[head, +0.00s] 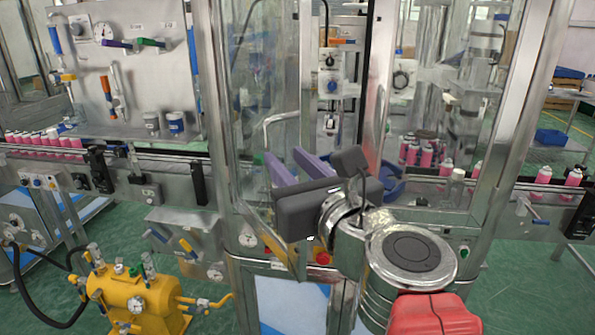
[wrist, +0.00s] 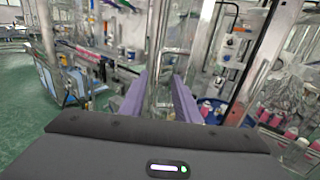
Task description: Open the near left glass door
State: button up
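The near left glass door (head: 262,75) is a clear pane in a metal frame, left of centre in the head view. Its bent metal bar handle (head: 268,122) stands out from the pane, just beyond my gripper (head: 285,162). The two purple fingers are apart and point toward the handle. In the wrist view, my gripper (wrist: 160,85) shows upright metal bars between and beyond its fingers. I cannot tell whether a finger touches the handle. The door looks closed, but my gripper hides its lower part.
A conveyor with pink cans (head: 45,140) runs at left, and more pink cans (head: 420,154) stand behind the glass at right. A yellow pump unit (head: 135,300) stands on the floor at lower left. A metal post (head: 212,110) borders the door's left side.

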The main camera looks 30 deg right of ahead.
jog(key=shift+s+a, duration=0.15)
jog(key=shift+s, duration=0.65)
jog(key=shift+s+a, duration=0.1)
jog(key=shift+s, duration=0.65)
jog(key=shift+a+f+n, duration=0.15)
jog(key=shift+f+n, duration=0.05)
jog(key=shift+n, duration=0.1)
jog(key=c, duration=0.3)
jog(key=a+f+n+y, duration=0.1)
jog(key=f+n, duration=0.1)
jog(key=w+a+f+n+g+y, duration=0.1)
jog(key=a+f+n, duration=0.1)
jog(key=n, duration=0.1)
jog(key=a+f+n+g+y, duration=0.1)
jog(key=f+n, duration=0.1)
jog(key=n, duration=0.1)
jog(key=shift+w+a, duration=0.15)
jog(key=shift+w, duration=0.2)
grip_shut()
jog(key=s+a+f+n+g, duration=0.2)
jog(key=f+n+g, duration=0.3)
jog(key=f+n, duration=0.4)
jog(key=s+a+f+n+g, duration=0.2)
jog(key=f+n+g, duration=0.3)
jog(key=n, duration=1.5)
notch_tip(320, 180, down, 5)
jog(key=shift+s+r, duration=0.1)
jog(key=shift+s, duration=0.45)
